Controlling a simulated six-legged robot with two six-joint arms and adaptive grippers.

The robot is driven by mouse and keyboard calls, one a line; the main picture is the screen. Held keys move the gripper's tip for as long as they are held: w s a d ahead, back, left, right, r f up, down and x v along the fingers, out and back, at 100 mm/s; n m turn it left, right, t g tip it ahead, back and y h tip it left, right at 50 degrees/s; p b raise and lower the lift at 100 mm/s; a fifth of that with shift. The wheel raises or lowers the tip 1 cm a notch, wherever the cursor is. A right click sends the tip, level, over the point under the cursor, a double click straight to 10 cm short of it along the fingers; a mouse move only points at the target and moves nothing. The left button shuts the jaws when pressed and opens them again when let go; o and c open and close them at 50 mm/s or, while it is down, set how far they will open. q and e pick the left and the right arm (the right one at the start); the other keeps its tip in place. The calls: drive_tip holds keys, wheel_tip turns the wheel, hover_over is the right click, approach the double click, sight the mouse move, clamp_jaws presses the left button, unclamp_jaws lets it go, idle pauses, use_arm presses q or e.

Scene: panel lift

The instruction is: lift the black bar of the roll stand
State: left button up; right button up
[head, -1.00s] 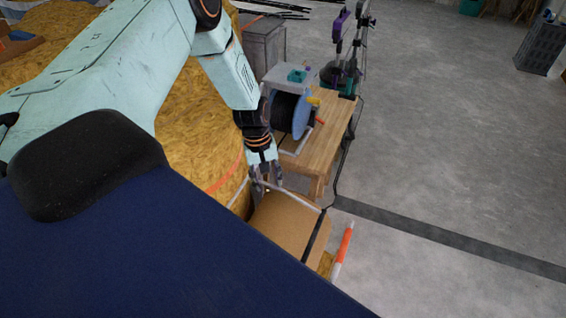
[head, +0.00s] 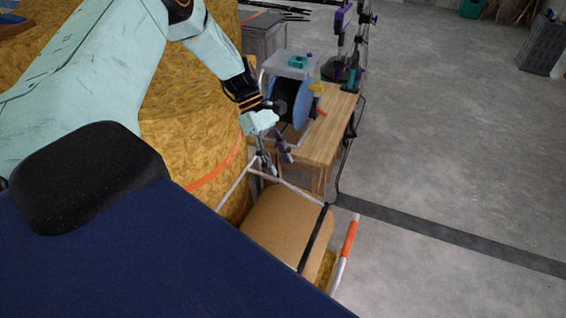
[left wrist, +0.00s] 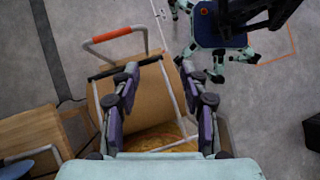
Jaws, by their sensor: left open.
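The roll stand has pale tube rails (head: 295,190) around a large brown roll (head: 285,226). Its black bar (head: 317,238) runs along the right side of the roll in the head view. In the left wrist view the black bar (left wrist: 102,74) crosses beyond the fingertips, partly hidden by the left-hand finger. My left gripper (head: 277,163) is open, with its fingers pointing down near the rail corner at the far side of the roll. Its fingers (left wrist: 160,68) are spread over the roll in the wrist view, with nothing gripped. My right gripper is not seen.
An orange-sleeved handle (head: 349,238) sticks out beside the black bar. A wooden bench (head: 325,135) with a blue reel (head: 293,108) stands just beyond the gripper. A big straw-coloured round bale (head: 190,120) stands to the left. The grey floor at right is open.

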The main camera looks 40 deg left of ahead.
use_arm(q)
drive_tip(key=w+a+f+n+t+h+b, duration=0.35)
drive_tip(key=w+a+h+b, duration=0.2)
drive_tip(key=b, duration=2.05)
wheel_tip(320, 180, down, 9)
drive_tip(key=w+d+f+y+b, duration=0.1)
drive_tip(key=d+f+b, duration=0.3)
drive_tip(key=f, duration=0.8)
drive_tip(key=w+d+f+y+b, duration=0.2)
drive_tip(key=d+f, duration=0.5)
drive_tip(key=f, duration=0.6)
drive_tip(key=shift+d+y+b, duration=0.25)
drive_tip(key=shift+y+b, duration=0.65)
drive_tip(key=shift+y, duration=0.35)
